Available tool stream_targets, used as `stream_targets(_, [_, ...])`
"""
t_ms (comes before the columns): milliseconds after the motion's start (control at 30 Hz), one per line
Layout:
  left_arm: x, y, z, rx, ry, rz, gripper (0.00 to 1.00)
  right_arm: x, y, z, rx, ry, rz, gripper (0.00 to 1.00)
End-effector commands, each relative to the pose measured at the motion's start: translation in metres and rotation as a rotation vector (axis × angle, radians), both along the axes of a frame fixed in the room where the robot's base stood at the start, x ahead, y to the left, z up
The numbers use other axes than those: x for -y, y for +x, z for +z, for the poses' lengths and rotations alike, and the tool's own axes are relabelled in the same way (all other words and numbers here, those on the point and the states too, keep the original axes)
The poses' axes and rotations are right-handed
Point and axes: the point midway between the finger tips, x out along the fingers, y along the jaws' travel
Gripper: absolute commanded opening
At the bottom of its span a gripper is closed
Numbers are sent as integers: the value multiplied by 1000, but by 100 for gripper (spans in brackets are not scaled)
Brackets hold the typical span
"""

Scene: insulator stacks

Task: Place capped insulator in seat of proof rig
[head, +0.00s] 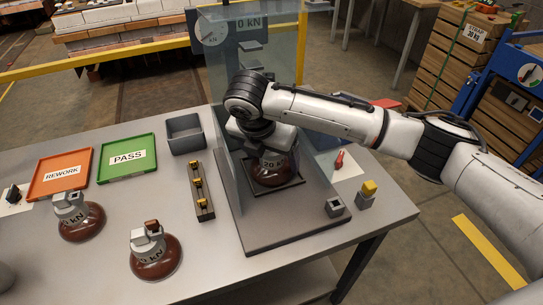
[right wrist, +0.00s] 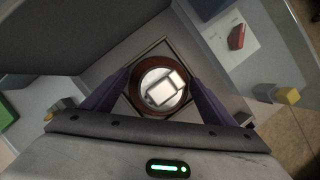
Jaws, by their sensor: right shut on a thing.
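The proof rig (head: 295,228) is a grey tray with clear side panels and a 0 kN display at its back. Its seat (head: 290,193) is a dark square frame on the rig floor. A brown capped insulator (head: 272,172) marked 20 kN is upright within the seat's outline; I cannot tell whether it touches the bottom. My right gripper (head: 258,143) is shut on its cap from above. In the right wrist view, the insulator (right wrist: 162,90) lies between the two dark fingers, with the square frame around it.
Two more brown insulators stand on the table, left (head: 80,220) and front (head: 155,258). An orange REWORK tray (head: 60,175), green PASS tray (head: 128,158), grey bin (head: 185,133) and a rack with yellow pieces (head: 202,192) lie left of the rig. A yellow-topped block (head: 367,195) stands right.

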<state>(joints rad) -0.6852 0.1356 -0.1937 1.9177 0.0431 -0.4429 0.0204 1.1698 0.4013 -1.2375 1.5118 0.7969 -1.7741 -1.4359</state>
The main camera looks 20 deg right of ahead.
Motion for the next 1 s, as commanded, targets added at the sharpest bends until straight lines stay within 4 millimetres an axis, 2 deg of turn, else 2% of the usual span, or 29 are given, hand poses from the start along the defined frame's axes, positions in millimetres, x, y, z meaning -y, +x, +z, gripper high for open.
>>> stream_targets(333, [0,0,2,0,0,1,31,-1,2,1,5,0,2,18])
stream_targets(367, [-1,0,1,0,0,1,31,0,1,-2,-1,-1,2,81])
stream_targets(467, [-1,0,1,0,0,1,31,0,1,-2,0,-1,2,98])
stream_targets(800, [-1,0,-1,0,1,2,31,-1,1,0,2,0,2,98])
stream_targets(1000, [-1,0,2,-1,0,3,31,-9,-6,26,4,1,5,98])
